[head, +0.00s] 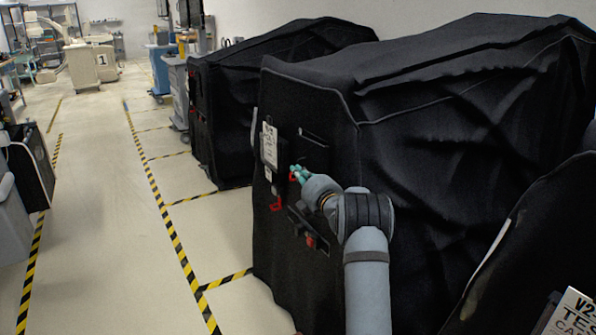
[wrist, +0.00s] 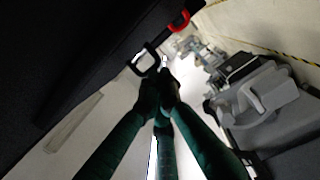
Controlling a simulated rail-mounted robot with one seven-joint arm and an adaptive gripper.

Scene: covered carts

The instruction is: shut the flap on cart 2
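A black covered cart (head: 445,150) stands in front of my arm. Its number cannot be read here. Its left face carries a white label (head: 269,144), a dark slot-like opening (head: 316,138) and red pulls (head: 276,205). I cannot tell which edge is the flap. My gripper (head: 297,172) is at this face, right of the label and beside a red part. In the wrist view my gripper's dark green fingers (wrist: 162,88) meet at their tips, just below a black loop (wrist: 146,60) on the dark cover (wrist: 75,60). Nothing is clearly held; contact with the loop cannot be told.
Another covered cart (head: 225,110) stands behind. A third dark cover with a white sign (head: 573,314) is at lower right. The floor aisle (head: 100,200) at left, with yellow-black tape, is clear. Grey equipment (wrist: 262,100) shows at right in the wrist view.

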